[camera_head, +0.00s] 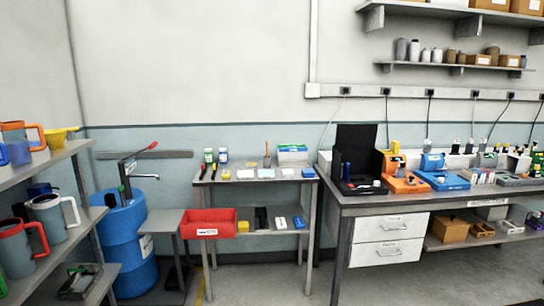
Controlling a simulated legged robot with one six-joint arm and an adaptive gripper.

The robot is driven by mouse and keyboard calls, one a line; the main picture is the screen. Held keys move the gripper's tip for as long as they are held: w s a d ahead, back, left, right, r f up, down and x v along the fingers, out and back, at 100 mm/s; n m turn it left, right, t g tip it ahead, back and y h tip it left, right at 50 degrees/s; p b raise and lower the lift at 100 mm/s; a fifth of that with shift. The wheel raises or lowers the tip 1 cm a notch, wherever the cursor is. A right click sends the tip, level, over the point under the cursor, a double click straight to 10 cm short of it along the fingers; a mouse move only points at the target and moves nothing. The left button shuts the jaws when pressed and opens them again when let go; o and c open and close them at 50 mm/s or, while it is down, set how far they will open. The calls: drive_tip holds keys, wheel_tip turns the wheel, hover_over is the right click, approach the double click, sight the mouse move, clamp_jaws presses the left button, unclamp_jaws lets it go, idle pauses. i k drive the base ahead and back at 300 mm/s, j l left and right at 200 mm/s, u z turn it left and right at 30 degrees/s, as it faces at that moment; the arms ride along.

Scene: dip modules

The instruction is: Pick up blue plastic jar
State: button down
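No single object is clearly the blue plastic jar; several blue items show. A large blue drum (124,240) stands on the floor at the left with a pump on top.
The right workbench (420,200) carries orange and blue devices. Wall shelves (443,67) hang at upper right. Some bare floor (255,280) shows in front.

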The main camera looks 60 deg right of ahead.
sight(223, 154)
drive_tip(key=z, duration=1.45)
drive_tip(key=i+l, duration=0.1)
drive_tip(key=i, duration=0.75)
drive_tip(key=i+l, duration=0.15)
drive_tip(key=i, duration=0.75)
drive_tip(key=i+l, duration=0.1)
drive_tip(key=i, duration=0.75)
drive_tip(key=i+l, duration=0.15)
drive_tip(key=i, duration=0.7)
